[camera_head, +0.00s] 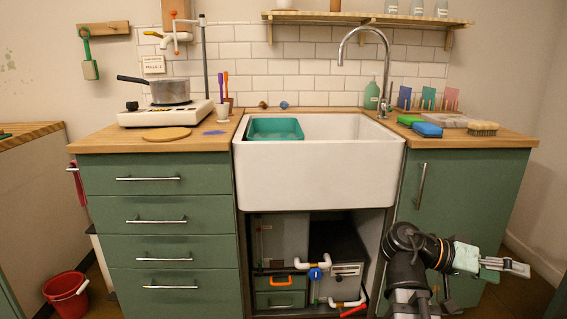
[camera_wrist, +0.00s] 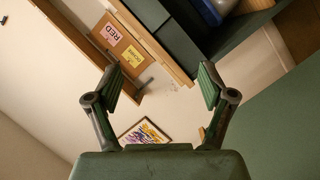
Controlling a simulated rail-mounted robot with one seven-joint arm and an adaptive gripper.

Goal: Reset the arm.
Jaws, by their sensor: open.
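My gripper (camera_head: 507,266) is at the lower right in the head view, in front of the green right-hand cabinet (camera_head: 465,200) and below the counter. My arm is folded low there, with the gripper pointing right. In the wrist view my gripper (camera_wrist: 160,82) shows both fingers spread wide apart with nothing between them. The wrist view looks past the fingers at a wall with a board (camera_wrist: 118,45) bearing pink and yellow labels, and a framed picture (camera_wrist: 146,132).
A white sink (camera_head: 318,160) with a teal tub (camera_head: 275,129) sits mid-counter. A pot (camera_head: 168,91) stands on a hotplate at left. Sponges and a brush (camera_head: 483,128) lie on the right counter. The space under the sink is open. A red bucket (camera_head: 66,294) stands at lower left.

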